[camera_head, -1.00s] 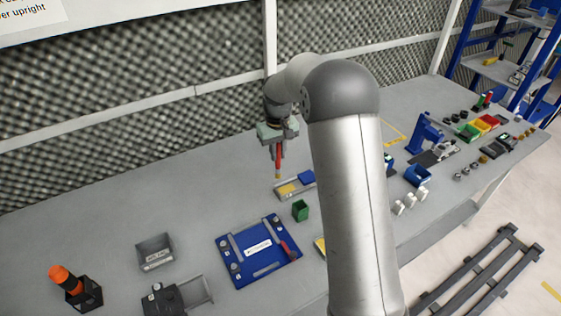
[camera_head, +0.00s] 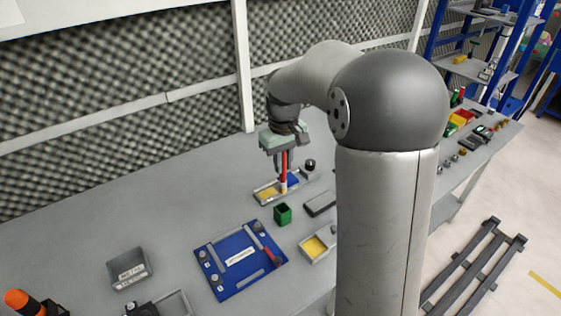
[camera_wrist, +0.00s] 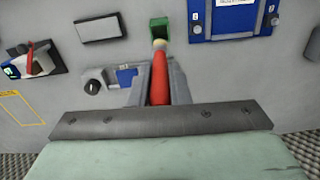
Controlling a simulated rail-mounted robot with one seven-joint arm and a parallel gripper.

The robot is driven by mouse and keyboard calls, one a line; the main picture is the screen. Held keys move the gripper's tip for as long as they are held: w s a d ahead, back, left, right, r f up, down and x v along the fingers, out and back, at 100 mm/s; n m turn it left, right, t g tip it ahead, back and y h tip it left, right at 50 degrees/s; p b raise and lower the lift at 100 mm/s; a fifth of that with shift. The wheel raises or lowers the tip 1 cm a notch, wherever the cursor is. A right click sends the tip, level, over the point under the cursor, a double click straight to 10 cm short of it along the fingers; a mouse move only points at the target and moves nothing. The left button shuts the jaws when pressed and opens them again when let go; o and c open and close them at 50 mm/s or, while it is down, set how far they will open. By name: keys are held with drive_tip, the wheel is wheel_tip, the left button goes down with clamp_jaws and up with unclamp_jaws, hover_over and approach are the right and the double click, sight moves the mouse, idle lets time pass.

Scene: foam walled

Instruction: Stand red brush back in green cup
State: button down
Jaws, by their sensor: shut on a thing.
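The red brush (camera_head: 285,166) hangs roughly upright from my gripper (camera_head: 282,158), which is shut on it. In the wrist view the red handle (camera_wrist: 159,82) lies between the fingers, and a pale tip points toward the green cup (camera_wrist: 159,27). The green cup (camera_head: 283,214) stands on the table, square and open at the top, and looks empty in the head view. The brush is above the table, behind the cup in the head view, and apart from it as far as I can tell.
A tray with yellow and blue parts (camera_head: 265,194) lies beneath the brush. A blue board (camera_head: 222,278) lies left of the cup. A yellow-filled tray (camera_head: 302,250), a dark flat block (camera_head: 319,203) and a dark knob (camera_head: 310,164) are nearby. A grey bin (camera_head: 128,268) stands further left.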

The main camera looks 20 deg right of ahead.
sight(283, 181)
drive_tip(key=shift+f+b, duration=1.95)
drive_tip(key=shift+f, duration=1)
wheel_tip(283, 181, down, 7)
drive_tip(key=b, duration=0.4)
idle(2.0)
drive_tip(key=c, duration=1.3)
unclamp_jaws()
drive_tip(key=shift+r, duration=0.1)
drive_tip(key=shift+r, duration=0.15)
wheel_tip(283, 181, up, 17)
drive_tip(key=shift+r, duration=0.1)
